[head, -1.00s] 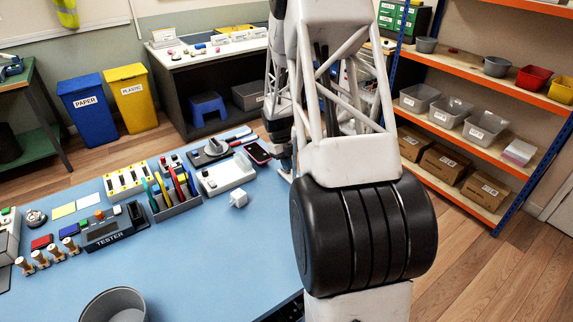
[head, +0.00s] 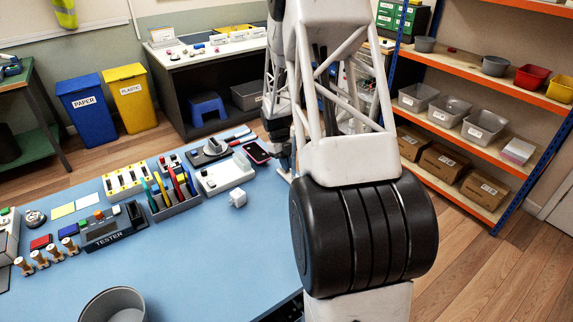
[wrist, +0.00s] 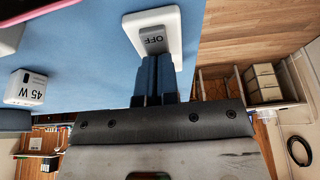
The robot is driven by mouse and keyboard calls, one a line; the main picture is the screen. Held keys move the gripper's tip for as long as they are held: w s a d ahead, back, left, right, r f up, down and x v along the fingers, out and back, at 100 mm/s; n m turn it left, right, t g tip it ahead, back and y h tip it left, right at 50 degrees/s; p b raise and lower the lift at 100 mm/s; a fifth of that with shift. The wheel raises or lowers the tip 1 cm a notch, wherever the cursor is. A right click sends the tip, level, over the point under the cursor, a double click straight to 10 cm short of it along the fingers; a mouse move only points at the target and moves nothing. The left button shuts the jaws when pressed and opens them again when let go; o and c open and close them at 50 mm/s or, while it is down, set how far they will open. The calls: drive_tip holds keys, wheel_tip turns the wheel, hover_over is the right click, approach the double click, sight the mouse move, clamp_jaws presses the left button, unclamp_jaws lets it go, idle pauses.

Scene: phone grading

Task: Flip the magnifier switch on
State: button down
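In the wrist view a white switch plate (wrist: 172,22) carries a grey rocker (wrist: 154,40) marked OFF, which reads upside down. My gripper (wrist: 155,62) has its two blue-grey fingers close together. Their tips are at the near edge of the rocker; I cannot tell whether they touch it. Nothing shows held between them. In the head view my gripper (head: 281,158) is small and partly hidden by my arm, at the far right edge of the blue bench. The magnifier itself cannot be made out clearly.
A phone (head: 256,152) lies on the blue bench (head: 215,260), left of my gripper. A white 45 W charger (head: 238,198) stands nearer; it also shows in the wrist view (wrist: 25,88). A tool rack (head: 175,205) and a tester (head: 112,230) stand further left. The front middle is clear.

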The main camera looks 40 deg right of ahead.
drive_tip(key=shift+w+a+f, duration=0.2)
drive_tip(key=shift+w+f, duration=0.05)
drive_tip(key=shift+f, duration=0.4)
drive_tip(key=shift+r, duration=0.1)
drive_tip(key=v, duration=1.5)
drive_tip(key=shift+s+d, duration=0.15)
drive_tip(key=shift+s, duration=0.1)
